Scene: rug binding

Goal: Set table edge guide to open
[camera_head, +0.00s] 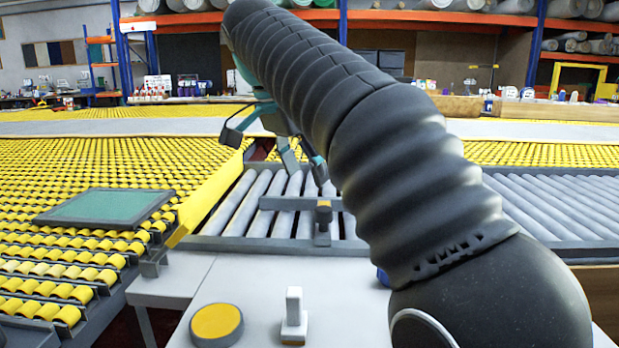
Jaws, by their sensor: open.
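A long yellow bar (212,196) runs along the left edge of the grey roller bed (225,243). A grey crossbar (290,203) lies over the rollers, with a grey post with an orange-brown cap (323,218) at its right part. I cannot tell for sure which of these is the table edge guide, nor how it is set. My gripper (268,150) is open and empty, with dark fingers and teal parts. It hangs over the far end of the roller bed, near the far end of the yellow bar. My arm hides part of the gripper and the bed's right side.
A light table (255,280) in front carries a yellow round button (216,323) and a white upright lever (293,308). A green-topped panel (106,206) lies on the yellow rollers at left. More grey rollers (560,205) lie at right. Shelves with rolls stand behind.

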